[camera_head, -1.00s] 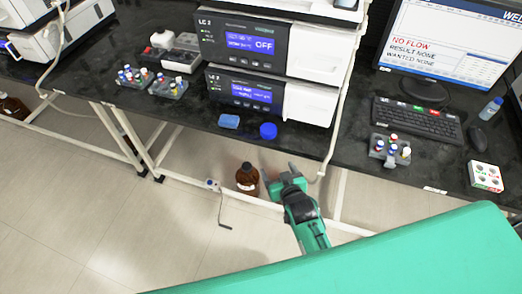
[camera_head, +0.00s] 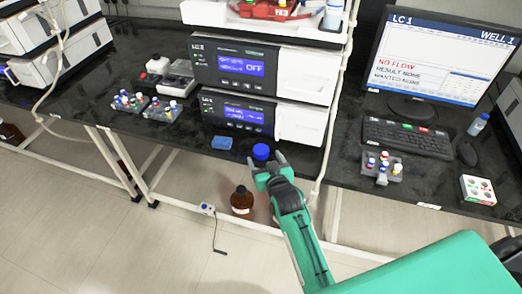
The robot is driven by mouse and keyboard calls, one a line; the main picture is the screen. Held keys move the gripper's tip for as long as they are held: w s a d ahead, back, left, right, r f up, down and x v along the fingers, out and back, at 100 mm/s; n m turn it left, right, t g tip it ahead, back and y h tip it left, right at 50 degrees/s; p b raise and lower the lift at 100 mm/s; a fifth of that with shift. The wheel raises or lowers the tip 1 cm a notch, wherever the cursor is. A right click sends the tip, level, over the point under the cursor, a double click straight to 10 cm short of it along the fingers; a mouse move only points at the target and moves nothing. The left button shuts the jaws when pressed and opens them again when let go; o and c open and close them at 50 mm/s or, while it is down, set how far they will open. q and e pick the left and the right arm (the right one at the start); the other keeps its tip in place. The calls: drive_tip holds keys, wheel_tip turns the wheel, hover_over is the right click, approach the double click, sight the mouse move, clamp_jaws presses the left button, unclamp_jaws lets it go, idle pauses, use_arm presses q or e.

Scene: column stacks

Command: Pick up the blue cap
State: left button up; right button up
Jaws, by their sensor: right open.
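My left gripper is not in view.
A brown bottle (camera_head: 242,201) stands below the bench edge. A vial rack (camera_head: 379,167) and keyboard (camera_head: 407,138) are to the right.

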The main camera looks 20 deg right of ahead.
sight(263, 155)
drive_tip(key=shift+w, duration=0.6)
drive_tip(key=w, duration=0.4)
drive_tip(key=shift+f+p, duration=0.3)
drive_tip(key=shift+f, duration=0.1)
drive_tip(key=c, duration=1)
